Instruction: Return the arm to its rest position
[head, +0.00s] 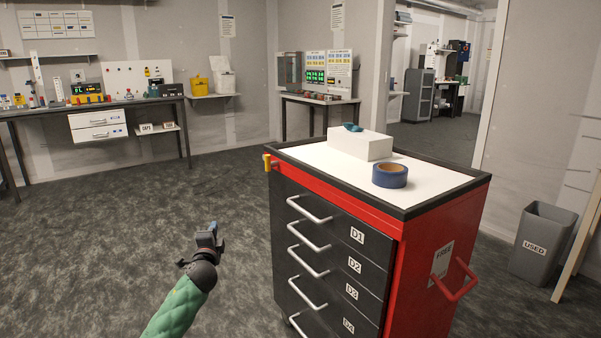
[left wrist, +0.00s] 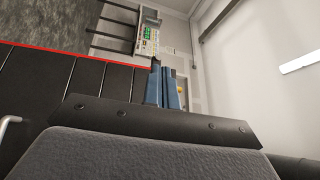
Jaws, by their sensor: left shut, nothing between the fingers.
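My left gripper (head: 212,236) is at the lower middle of the head view, on a green-sleeved arm that comes in from the bottom. It points up and is in free air to the left of the red and black drawer cabinet (head: 345,262). In the left wrist view the two blue fingers (left wrist: 166,88) lie together, shut with nothing between them. The cabinet's dark drawer fronts (left wrist: 75,95) show at the left of that view. My right gripper is in neither view.
A white box (head: 360,147) and a blue tape roll (head: 390,176) sit on the cabinet top. A yellow-orange piece (head: 268,163) sticks out at its left corner. A grey bin (head: 541,245) stands at the right. A workbench (head: 50,110) lines the back left wall. The floor (head: 120,220) at left is clear.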

